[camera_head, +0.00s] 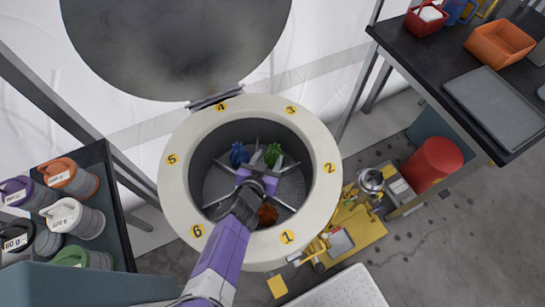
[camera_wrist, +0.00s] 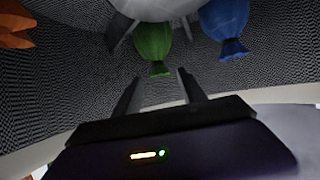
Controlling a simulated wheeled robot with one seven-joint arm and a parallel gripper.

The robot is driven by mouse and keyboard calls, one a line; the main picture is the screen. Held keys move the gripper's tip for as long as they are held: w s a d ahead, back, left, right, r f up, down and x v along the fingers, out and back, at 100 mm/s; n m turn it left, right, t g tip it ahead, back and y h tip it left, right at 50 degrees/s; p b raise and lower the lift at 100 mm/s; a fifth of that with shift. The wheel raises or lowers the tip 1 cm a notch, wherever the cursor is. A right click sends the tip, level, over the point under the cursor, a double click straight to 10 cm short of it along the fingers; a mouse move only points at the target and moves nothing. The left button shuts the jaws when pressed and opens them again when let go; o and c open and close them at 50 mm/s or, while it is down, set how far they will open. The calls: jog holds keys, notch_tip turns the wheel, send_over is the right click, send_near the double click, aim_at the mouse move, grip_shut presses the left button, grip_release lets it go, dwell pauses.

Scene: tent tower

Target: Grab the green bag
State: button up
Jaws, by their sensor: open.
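The green bag (camera_head: 273,154) lies inside the round drum (camera_head: 327,206), in one of its divided compartments, toward the back right of centre. In the wrist view the green bag (camera_wrist: 154,40) shows just beyond my fingertips, its tied neck pointing toward them. My gripper (camera_head: 255,170) reaches down into the drum near its centre. It is open and empty, and the gap between its fingers (camera_wrist: 158,88) lines up roughly with the green bag. I see no contact between the fingers and the bag.
Metal dividers and the numbered rim surround my gripper. The open lid (camera_head: 175,45) stands behind. A shelf of canisters (camera_head: 75,218) is at left, a dark table (camera_head: 415,55) at right.

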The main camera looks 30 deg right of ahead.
aim_at(273, 152)
jog(key=shift+p+x, duration=0.35)
jog(key=shift+x, duration=2.05)
jog(key=shift+s+f, duration=0.15)
grip_shut()
